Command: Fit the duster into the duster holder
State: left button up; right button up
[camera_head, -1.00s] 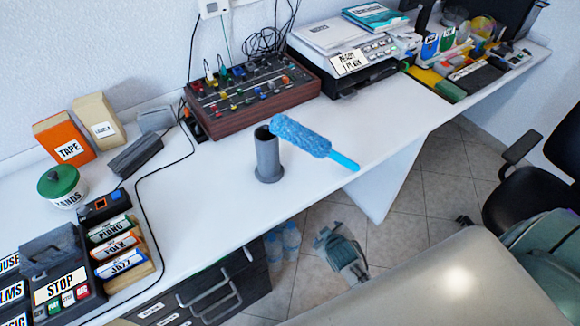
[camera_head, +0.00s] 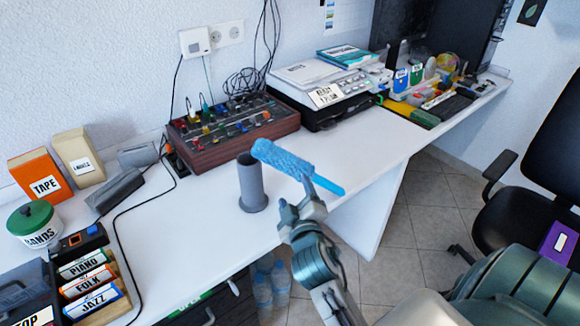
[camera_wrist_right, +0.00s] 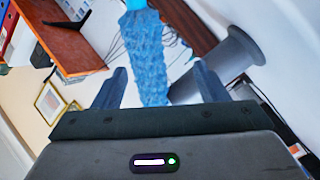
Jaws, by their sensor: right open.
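The blue fluffy duster (camera_head: 283,159) has a smooth light blue handle. In the right wrist view the duster (camera_wrist_right: 148,55) shows between the two open fingers (camera_wrist_right: 160,82), and the holder (camera_wrist_right: 220,65) is to the right. Contact is unclear. My left gripper is not in view.
A mixer (camera_head: 232,132) and a printer (camera_head: 328,85) stand behind along the wall. Labelled boxes (camera_head: 90,275) and a black cable (camera_head: 125,245) are on the left. The white desk (camera_head: 190,220) is clear around the holder. A black chair (camera_head: 530,190) stands at right.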

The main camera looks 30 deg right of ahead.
aim_at(288, 170)
jog(key=shift+n+t, duration=0.3)
jog(key=shift+t, duration=0.1)
jog(key=w, duration=0.1)
jog(key=w+d+r, duration=0.1)
jog(key=w, duration=0.3)
jog(key=shift+d+r, duration=0.3)
jog(key=shift+r, duration=0.05)
jog(key=shift+w+d, duration=0.25)
jog(key=shift+w, duration=0.25)
jog(key=x, duration=0.2)
jog(key=p+x, duration=0.1)
jog(key=x, duration=0.2)
jog(key=shift+s+d+r, duration=0.1)
jog(key=shift+d+r, duration=0.1)
jog(key=shift+r, duration=0.05)
jog(key=c, duration=1.2)
pick_arm(q)
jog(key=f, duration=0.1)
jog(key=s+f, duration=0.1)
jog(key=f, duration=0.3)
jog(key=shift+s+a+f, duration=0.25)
jog(key=shift+p, duration=0.35)
pick_arm(e)
jog(key=shift+r, duration=0.15)
